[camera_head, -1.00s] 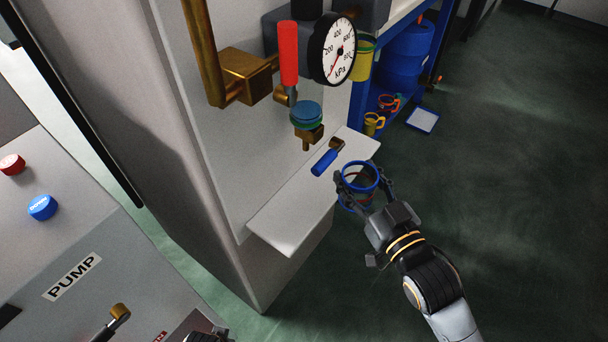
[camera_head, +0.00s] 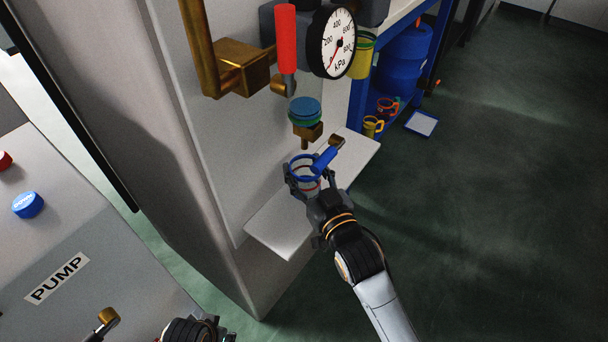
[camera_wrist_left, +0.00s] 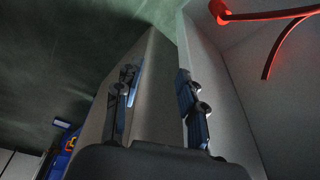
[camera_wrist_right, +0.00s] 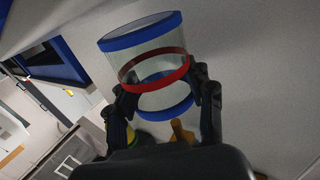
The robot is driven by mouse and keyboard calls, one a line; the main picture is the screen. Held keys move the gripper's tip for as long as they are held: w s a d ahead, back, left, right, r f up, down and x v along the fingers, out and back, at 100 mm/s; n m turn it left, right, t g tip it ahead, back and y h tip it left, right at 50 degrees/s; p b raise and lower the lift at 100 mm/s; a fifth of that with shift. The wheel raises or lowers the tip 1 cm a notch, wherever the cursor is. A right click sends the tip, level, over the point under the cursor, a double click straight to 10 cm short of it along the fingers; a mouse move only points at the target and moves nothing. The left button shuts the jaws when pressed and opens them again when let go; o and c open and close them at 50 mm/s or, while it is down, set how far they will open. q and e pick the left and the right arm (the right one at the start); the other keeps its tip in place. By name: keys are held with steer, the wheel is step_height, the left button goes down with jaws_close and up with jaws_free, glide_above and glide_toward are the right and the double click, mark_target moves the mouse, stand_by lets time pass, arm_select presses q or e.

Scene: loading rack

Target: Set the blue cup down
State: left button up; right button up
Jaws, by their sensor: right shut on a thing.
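The blue cup (camera_head: 306,179) is clear with blue rims and a red band. My right gripper (camera_head: 307,186) is shut around its side and holds it over the white ledge (camera_head: 275,237), near the brass nozzle (camera_head: 306,133). The cup also shows large between the fingers in the right wrist view (camera_wrist_right: 150,62). Whether its base touches the ledge cannot be told. The blue-handled lever (camera_head: 325,159) overlaps the cup's rim in the head view. In the left wrist view my left gripper (camera_wrist_left: 158,98) has its fingers apart with nothing between them.
A pressure gauge (camera_head: 334,42) and a red-handled lever (camera_head: 286,40) are above the ledge. A blue rack (camera_head: 357,101) stands behind, with yellow (camera_head: 371,126) and red (camera_head: 386,105) cups low on it. The pump panel (camera_head: 80,262) is at the left. The green floor at right is clear.

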arm_select(q)
steer(key=shift+w+v, duration=0.25)
steer(key=shift+v, duration=0.75)
arm_select(e)
steer(key=shift+w+a+f, duration=0.1)
steer(key=shift+a+f, duration=0.05)
steer(key=shift+f, duration=0.5)
arm_select(q)
steer(key=shift+w+r, duration=0.1)
steer(key=shift+r, duration=0.05)
arm_select(e)
steer(key=shift+f, duration=0.1)
steer(key=o, duration=1.2)
arm_select(q)
steer(key=shift+r, duration=0.1)
